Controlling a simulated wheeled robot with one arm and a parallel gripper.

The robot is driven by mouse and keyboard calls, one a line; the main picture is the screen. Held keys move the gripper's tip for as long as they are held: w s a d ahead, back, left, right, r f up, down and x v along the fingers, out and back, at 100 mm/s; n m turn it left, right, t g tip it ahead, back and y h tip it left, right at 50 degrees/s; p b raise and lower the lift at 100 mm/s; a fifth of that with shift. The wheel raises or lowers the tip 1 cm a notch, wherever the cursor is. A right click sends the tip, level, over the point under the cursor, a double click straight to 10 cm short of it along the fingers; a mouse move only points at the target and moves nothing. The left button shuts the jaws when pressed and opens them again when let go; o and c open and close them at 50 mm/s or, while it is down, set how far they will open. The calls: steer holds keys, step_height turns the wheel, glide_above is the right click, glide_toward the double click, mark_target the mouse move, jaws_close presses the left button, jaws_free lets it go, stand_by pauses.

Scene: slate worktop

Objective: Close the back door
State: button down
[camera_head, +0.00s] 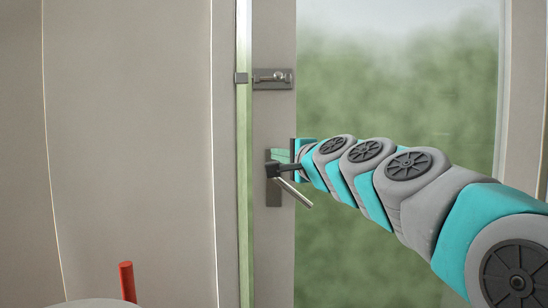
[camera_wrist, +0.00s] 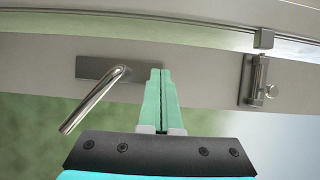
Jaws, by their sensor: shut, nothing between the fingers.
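The back door (camera_head: 272,120) has a pale frame around a large glass pane. A narrow green strip shows between its left edge and the jamb, so it stands slightly ajar. A metal lever handle (camera_head: 294,192) on a plate sits on the door's left stile and tilts downward; it also shows in the wrist view (camera_wrist: 92,98). My gripper (camera_head: 278,154) is shut and empty at the handle plate. In the wrist view its green fingertips (camera_wrist: 160,72) are together beside the lever, close to the stile; I cannot tell whether they touch it.
A sliding bolt (camera_head: 272,79) sits on the stile above the handle, with a small catch (camera_head: 241,78) on the jamb. A pale wall (camera_head: 125,130) fills the left. A red upright object (camera_head: 127,282) stands at the bottom left. My arm covers the pane's lower right.

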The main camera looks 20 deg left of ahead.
steer(key=s+d, duration=0.3)
steer(key=s, duration=0.5)
steer(key=shift+s+d+f+b, duration=0.15)
steer(key=shift+d+f+b, duration=0.15)
steer(key=shift+d+b, duration=0.1)
steer(key=s+d+f+n+g+h, duration=0.25)
steer(key=d+f, duration=0.35)
steer(key=f, duration=0.4)
steer(key=s+d+f+n+g+h, duration=0.1)
steer(key=s+d+f+n+h, duration=0.15)
steer(key=d+f, duration=0.55)
steer(key=s+d+f+n+g+h, duration=0.1)
steer(key=s+d+f+g+h, duration=0.2)
steer(key=f, duration=0.8)
steer(key=s+d+f+n+g+h, duration=0.1)
steer(key=s+d+f+g+h, duration=0.2)
steer(key=s+d+f, duration=0.5)
steer(key=s+d+f+g+h, duration=0.3)
steer(key=s+d+f, duration=0.6)
steer(key=s+d, duration=0.5)
steer(key=shift+d+n+g, duration=0.35)
steer(key=shift+d+n, duration=0.05)
